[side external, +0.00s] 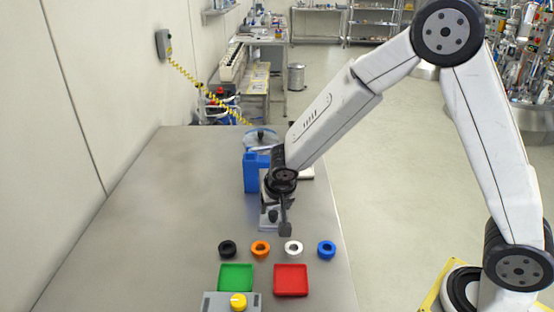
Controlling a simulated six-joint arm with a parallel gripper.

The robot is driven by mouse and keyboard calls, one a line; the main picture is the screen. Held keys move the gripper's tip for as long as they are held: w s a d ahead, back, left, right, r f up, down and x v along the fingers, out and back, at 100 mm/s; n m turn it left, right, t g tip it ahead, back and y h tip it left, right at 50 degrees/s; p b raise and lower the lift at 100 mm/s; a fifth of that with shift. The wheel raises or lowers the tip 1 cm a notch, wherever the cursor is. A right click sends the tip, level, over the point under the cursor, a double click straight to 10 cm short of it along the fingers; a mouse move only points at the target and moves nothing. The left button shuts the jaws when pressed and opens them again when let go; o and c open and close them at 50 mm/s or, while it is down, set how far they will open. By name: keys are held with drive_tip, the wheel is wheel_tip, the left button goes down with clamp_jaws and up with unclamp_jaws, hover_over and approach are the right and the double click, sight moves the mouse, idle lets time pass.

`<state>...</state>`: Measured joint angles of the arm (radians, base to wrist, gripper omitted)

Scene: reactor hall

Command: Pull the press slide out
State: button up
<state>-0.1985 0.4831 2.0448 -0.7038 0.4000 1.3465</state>
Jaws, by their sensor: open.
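My gripper (285,230) points down over the middle of the table, just behind the row of rings. It is open, though from this side its fingers overlap. A grey upright device (266,218), which looks like the press, stands at the gripper, partly hidden behind it and my wrist. I cannot make out its slide clearly, or whether the gripper touches it.
Black (227,249), orange (260,248), white (293,248) and blue (326,250) rings lie in front. Nearer are a green tray (236,291), a red tray (291,294) and a yellow-knobbed grey box (215,303). A blue canister (250,174) stands behind. The table's left is clear.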

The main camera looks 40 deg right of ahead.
drive_tip(key=shift+v, duration=1.55)
drive_tip(key=shift+s, duration=0.1)
drive_tip(key=s+d+n+y, duration=0.1)
drive_tip(key=s+d+n, duration=0.1)
drive_tip(key=s, duration=0.5)
drive_tip(key=s+d+n+g+y, duration=0.1)
drive_tip(key=s+d+n, duration=0.2)
drive_tip(key=s, duration=0.5)
drive_tip(key=shift+r+n, duration=0.2)
drive_tip(key=shift+n, duration=0.3)
